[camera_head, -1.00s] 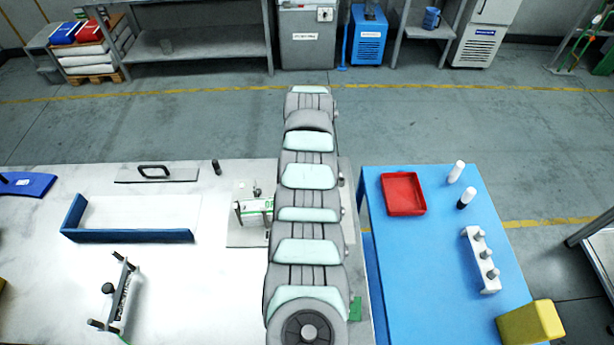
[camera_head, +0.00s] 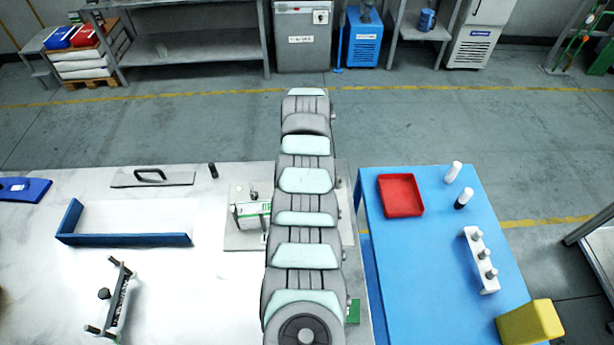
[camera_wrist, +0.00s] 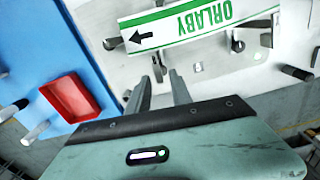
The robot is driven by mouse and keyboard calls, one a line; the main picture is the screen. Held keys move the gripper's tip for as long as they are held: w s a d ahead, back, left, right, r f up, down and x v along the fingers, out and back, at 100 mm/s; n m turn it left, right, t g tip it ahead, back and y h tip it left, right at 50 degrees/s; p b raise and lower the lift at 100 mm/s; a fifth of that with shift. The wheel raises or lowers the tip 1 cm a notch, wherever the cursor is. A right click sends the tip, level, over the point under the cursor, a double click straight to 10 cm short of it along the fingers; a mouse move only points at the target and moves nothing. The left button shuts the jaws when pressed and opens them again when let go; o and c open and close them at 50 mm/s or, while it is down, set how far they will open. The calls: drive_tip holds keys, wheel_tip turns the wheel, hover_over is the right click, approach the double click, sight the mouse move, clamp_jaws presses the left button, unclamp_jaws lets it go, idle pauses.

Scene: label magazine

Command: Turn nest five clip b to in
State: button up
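The label fixture's pale base plate (camera_head: 240,236) lies on the white table, partly hidden behind my arm in the head view. In the wrist view the plate (camera_wrist: 205,68) carries a white label (camera_wrist: 200,24) with green stripes, "ORLABY" and a black arrow. I cannot tell which is nest five clip b. My gripper (camera_wrist: 160,84) shows two separated fingers with nothing between them, over the plate's near side below the label. The head view hides the gripper.
Right of the fixture, a blue table (camera_head: 420,270) bears a red tray (camera_head: 401,195), white cylinders, a white peg block (camera_head: 480,260) and a yellow block (camera_head: 530,323). Left are a blue-edged tray (camera_head: 125,239), a handled plate (camera_head: 152,178) and a black-handled bracket (camera_head: 117,300).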

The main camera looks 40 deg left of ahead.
drive_tip(key=shift+o, duration=0.2)
wheel_tip(320, 180, up, 11)
drive_tip(key=b, duration=0.1)
idle(0.5)
drive_tip(key=shift+f, duration=0.1)
